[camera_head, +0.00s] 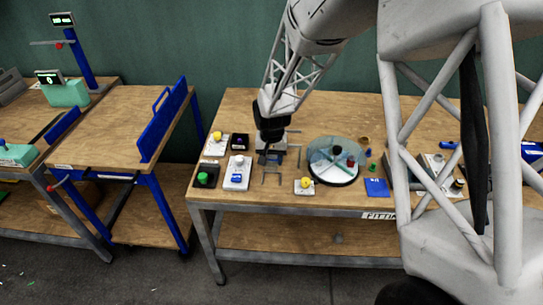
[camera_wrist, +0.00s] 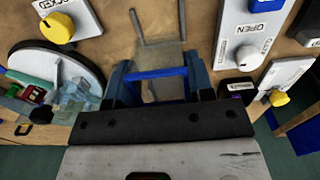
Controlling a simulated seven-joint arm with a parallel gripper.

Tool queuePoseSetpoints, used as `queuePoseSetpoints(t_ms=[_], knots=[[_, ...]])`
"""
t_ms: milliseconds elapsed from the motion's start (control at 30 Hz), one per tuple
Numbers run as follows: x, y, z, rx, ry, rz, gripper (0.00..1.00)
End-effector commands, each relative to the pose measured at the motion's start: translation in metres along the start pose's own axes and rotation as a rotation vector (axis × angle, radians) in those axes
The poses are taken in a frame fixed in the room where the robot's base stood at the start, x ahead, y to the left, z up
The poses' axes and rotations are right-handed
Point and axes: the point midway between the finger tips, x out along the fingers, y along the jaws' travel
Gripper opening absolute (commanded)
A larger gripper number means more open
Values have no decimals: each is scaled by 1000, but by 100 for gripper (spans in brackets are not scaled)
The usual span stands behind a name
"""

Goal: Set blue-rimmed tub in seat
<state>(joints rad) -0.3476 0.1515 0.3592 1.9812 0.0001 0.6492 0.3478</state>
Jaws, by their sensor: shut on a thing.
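I cannot tell whether these bars are the seat, or whether the tub touches the bench.
A round glass-topped turntable (camera_head: 333,160) stands right of my gripper. A yellow-knobbed box (camera_head: 304,185) is at the front. An OPEN/CLOSE control box (camera_head: 237,172) and a green-button box (camera_head: 206,176) stand left. A blue mat (camera_head: 376,187) lies farther right.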

Motion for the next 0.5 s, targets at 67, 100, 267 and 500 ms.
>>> queuePoseSetpoints(t_ms=[67,100,267,500], knots=[[6,0,0,0,-2,1,26],[9,0,1,0,-2,1,26],[20,0,0,0,-1,0,26],[35,0,1,0,-1,1,26]])
